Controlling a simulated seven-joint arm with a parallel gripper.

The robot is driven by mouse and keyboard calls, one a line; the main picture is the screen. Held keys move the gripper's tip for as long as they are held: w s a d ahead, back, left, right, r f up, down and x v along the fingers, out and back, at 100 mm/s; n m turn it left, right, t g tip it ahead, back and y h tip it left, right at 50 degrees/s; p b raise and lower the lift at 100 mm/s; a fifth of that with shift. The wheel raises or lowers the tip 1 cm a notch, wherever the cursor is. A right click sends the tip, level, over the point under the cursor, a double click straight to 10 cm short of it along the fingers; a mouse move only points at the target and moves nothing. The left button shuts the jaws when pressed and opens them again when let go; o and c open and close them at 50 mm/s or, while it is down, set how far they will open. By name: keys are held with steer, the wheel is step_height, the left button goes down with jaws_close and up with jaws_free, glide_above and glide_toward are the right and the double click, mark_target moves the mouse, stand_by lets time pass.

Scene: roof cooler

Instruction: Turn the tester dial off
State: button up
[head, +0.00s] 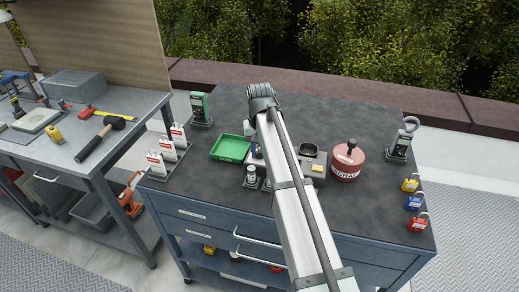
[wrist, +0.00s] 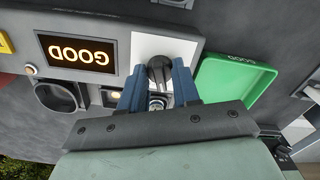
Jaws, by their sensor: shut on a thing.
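The tester (wrist: 112,40) is a grey box with a lit display (wrist: 77,52) reading GOOD, upside down in the wrist view. Its black dial (wrist: 160,68) sits on a white panel (wrist: 185,48). My gripper (wrist: 158,76) has its blue fingers either side of the dial, shut on it. The dial's pointer direction is not clear, since the fingers cover part of it. In the head view my arm hides most of the tester, with a grey part (head: 318,161) showing right of the arm. My fingertips are hidden there.
A green tray (head: 231,148) lies left of the tester and close by my fingers in the wrist view (wrist: 235,90). A red round can (head: 347,163) stands to the right. Padlocks (head: 414,203) lie at the right edge.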

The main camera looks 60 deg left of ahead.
steer(key=c, duration=0.4)
steer(key=shift+c, duration=0.2)
steer(key=shift+n, duration=0.3)
steer(key=n, duration=0.3)
steer(key=shift+n, duration=2.4)
steer(key=o, duration=1.1)
steer(key=shift+c, duration=0.2)
